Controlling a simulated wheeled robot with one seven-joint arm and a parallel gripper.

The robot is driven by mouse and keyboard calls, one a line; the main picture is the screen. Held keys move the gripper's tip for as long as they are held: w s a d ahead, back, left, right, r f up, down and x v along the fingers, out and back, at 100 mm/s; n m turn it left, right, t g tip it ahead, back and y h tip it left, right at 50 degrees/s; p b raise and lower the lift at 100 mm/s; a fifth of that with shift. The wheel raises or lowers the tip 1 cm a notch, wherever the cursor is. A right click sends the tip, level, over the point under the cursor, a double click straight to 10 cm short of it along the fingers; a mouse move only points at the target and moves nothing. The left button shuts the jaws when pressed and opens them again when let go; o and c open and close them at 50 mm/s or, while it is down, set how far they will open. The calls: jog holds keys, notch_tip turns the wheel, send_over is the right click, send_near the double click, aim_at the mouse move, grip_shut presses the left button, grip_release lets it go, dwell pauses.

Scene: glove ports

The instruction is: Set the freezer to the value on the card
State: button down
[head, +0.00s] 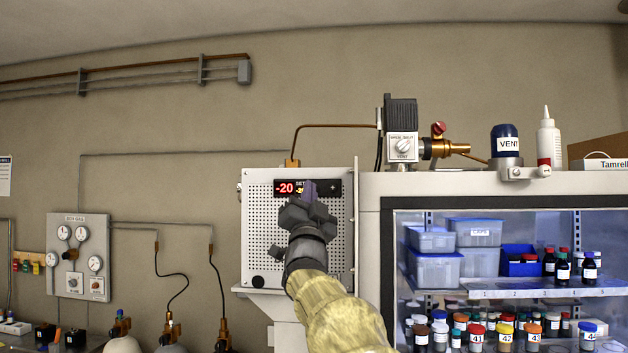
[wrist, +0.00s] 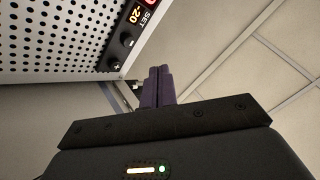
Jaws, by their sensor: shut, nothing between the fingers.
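The freezer's control panel (head: 259,213) is a perforated pale box with a dark display strip. Its red display (head: 285,188) reads -20. The yellow set value beside it is partly hidden by my gripper in the head view; in the wrist view the set value (wrist: 136,14) reads -20. The plus button (head: 333,187) shows right of my gripper; the minus button (wrist: 129,41) shows in the wrist view. My gripper (head: 310,189) is shut and empty, its dark purple fingers in front of the strip. In the wrist view the fingertips (wrist: 160,70) appear apart from the plus button. No readable card is in view.
Right of the panel stands a glass-fronted cabinet (head: 386,270) with bottles and plastic boxes. A valve block (head: 401,146), VENT canister (head: 507,143) and white bottle (head: 548,139) stand on top. A gas panel (head: 78,250) is on the left wall. A partly cropped paper (head: 5,176) hangs far left.

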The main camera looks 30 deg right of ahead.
jog(key=shift+w+d+p, duration=0.3)
jog(key=shift+w+d, duration=0.25)
jog(key=shift+w, duration=0.25)
jog(key=shift+w+d+p, duration=0.3)
jog(key=shift+w+d, duration=0.2)
jog(key=shift+w, duration=0.25)
dwell(0.9)
jog(key=shift+w+d, duration=0.25)
jog(key=shift+w, duration=0.1)
jog(key=shift+w+d, duration=0.2)
jog(key=shift+w, duration=0.1)
dwell(0.8)
jog(key=shift+s+a+b, duration=0.45)
jog(key=shift+s+b, duration=0.2)
jog(key=shift+b, duration=0.1)
